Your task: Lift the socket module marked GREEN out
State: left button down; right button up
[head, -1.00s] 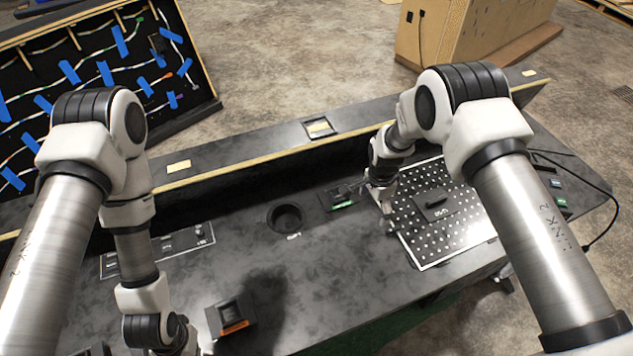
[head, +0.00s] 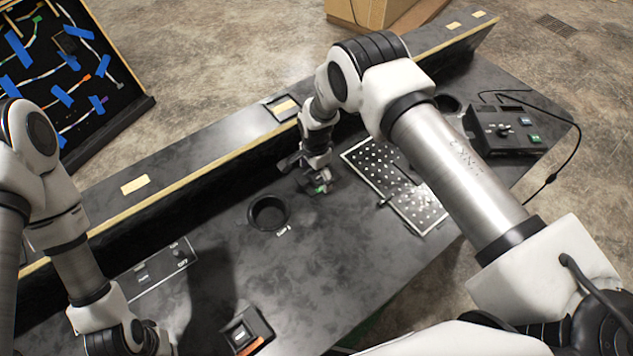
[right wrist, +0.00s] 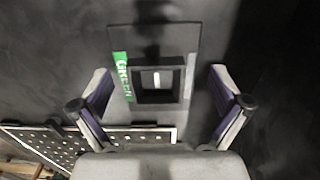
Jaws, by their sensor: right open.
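The socket module marked GREEN (right wrist: 122,75) is a dark plate with a raised square socket and a green label. In the right wrist view it lies between the two fingers of my right gripper (right wrist: 160,80), which are spread apart on either side of it. I cannot tell from this view how close the fingertips are to its surface. In the head view my right gripper (head: 314,180) is over the module and hides most of it, with a bit of green showing. My left arm is at the lower left, and its gripper is outside the picture.
A perforated panel (head: 372,165) lies right of the right gripper. A round dark cup (head: 268,213) stands to its left. A module with an orange mark (head: 247,330) is at the front. A raised ledge runs behind. A control box (head: 503,130) with a cable is at right.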

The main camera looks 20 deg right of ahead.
aim_at(317, 179)
pick_arm(q)
jog(key=shift+s+d+r, duration=0.1)
jog(key=shift+d+r, duration=0.05)
jog(key=shift+r, duration=0.05)
pick_arm(e)
jog(key=shift+s+d+r, duration=0.1)
jog(key=shift+d+r, duration=0.05)
jog(key=shift+r, duration=0.05)
jog(key=shift+c, duration=0.7)
pick_arm(q)
jog(key=shift+s, duration=0.1)
pick_arm(e)
jog(key=shift+s+r, duration=0.1)
jog(key=c, duration=1.5)
jog(key=shift+o, duration=0.3)
jog(key=shift+s, duration=0.1)
